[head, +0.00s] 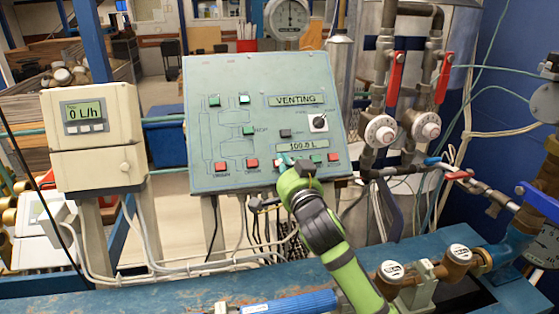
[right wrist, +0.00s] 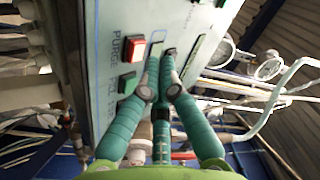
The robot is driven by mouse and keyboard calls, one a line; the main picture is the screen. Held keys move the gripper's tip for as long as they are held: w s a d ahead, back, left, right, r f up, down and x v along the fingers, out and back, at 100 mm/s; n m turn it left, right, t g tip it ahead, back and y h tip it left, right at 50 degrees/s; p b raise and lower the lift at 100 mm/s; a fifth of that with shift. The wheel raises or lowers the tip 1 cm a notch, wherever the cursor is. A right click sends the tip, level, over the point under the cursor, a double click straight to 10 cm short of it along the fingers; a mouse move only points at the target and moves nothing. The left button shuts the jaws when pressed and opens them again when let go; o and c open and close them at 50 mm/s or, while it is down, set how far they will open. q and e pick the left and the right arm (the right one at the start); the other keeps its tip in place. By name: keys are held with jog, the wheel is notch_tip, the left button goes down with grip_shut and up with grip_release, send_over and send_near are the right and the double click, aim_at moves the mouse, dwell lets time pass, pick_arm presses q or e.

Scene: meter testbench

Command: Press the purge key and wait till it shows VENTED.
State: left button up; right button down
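The grey-green control panel (head: 232,125) stands at the centre of the head view. Its upper display (head: 293,99) reads VENTING and its lower display (head: 302,145) reads about 100.0 L. In the right wrist view a red key (right wrist: 133,47) labelled PURGE sits on the panel, with a green key (right wrist: 127,82) near it. My right gripper (right wrist: 162,50) has its teal fingers brought together, with nothing visible between them. Its tips are close to the panel beside the PURGE key; contact cannot be told. In the head view the right gripper (head: 288,164) covers part of the lower key row. My left gripper is not in view.
A flow meter (head: 86,114) reading 0 L/h hangs left of the panel. Pipes with red-handled valves (head: 395,72) and round gauges stand on the right. A blue bench rail with brass fittings (head: 391,270) runs along the front. Cables hang below the panel.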

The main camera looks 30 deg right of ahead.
jog(key=shift+s+a+r+p, duration=0.3)
jog(key=shift+s+r+p, duration=0.55)
jog(key=shift+s+p, duration=0.05)
jog(key=shift+s+a+r+p, duration=0.25)
jog(key=shift+s+r+p, duration=0.55)
jog(key=shift+s+p, duration=0.1)
jog(key=shift+s+a+r+p, duration=0.25)
jog(key=shift+s+r+p, duration=0.35)
jog(key=shift+s+p, duration=0.05)
jog(key=shift+w, duration=0.1)
